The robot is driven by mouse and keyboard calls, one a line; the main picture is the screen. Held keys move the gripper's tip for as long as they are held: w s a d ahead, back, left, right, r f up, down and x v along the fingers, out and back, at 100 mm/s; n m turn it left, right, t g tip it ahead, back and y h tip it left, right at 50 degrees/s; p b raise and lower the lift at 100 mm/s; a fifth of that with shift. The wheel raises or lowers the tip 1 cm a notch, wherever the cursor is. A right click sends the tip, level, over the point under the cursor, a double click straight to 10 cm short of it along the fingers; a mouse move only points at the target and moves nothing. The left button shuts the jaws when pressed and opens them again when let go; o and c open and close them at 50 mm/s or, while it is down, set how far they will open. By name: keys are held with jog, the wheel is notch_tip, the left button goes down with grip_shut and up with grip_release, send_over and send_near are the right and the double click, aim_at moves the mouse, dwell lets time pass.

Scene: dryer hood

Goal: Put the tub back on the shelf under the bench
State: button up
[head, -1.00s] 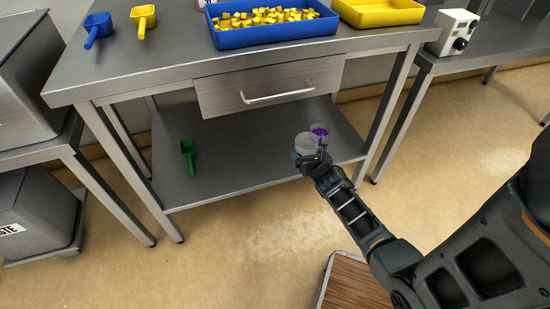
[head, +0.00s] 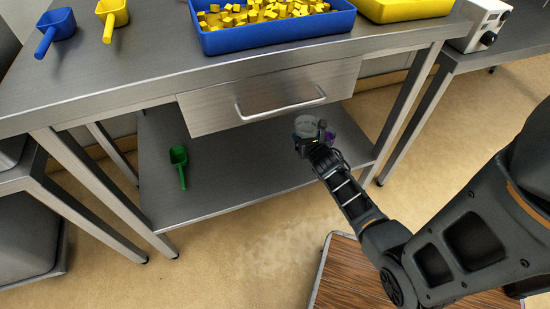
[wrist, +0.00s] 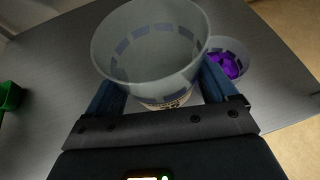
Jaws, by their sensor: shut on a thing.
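My gripper (wrist: 165,98) is shut on a translucent, empty-looking tub (wrist: 150,45), with a blue finger on each side of it. In the head view the tub (head: 306,125) is just above or at the right part of the lower shelf (head: 225,185), under the bench. I cannot tell whether its base touches the shelf. A second clear tub with purple contents (wrist: 229,62) stands on the shelf close to the right of the held one. In the head view the purple tub (head: 329,137) is mostly hidden behind my gripper.
A green scoop (head: 179,165) lies on the shelf's left part; the middle of the shelf is clear. The bench drawer (head: 270,97) overhangs the shelf. Bench legs (head: 405,115) bound it. A blue tray of yellow cubes (head: 275,38) sits on top. A wood-topped item (head: 350,275) stands in front.

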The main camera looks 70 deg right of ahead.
jog(key=w+a+f+b, duration=0.1)
jog(key=w+f+b, duration=0.1)
jog(key=w+b, duration=0.1)
jog(key=w+a+f+b, duration=0.1)
jog(key=w+f+b, duration=0.1)
jog(key=b, duration=0.1)
jog(key=w+a+f+b, duration=0.2)
jog(key=w+b, duration=0.1)
jog(key=shift+w+f, duration=0.15)
jog(key=shift+w, duration=0.15)
jog(key=shift+w+a+f+b, duration=0.1)
jog(key=shift+w+a+b, duration=0.1)
jog(key=shift+w+b, duration=0.2)
jog(key=shift+w+f+b, duration=0.1)
jog(key=shift+f+b, duration=1.45)
jog(key=shift+f, duration=0.45)
jog(key=shift+f, duration=0.15)
jog(key=o, duration=1.1)
jog(key=shift+c, duration=0.2)
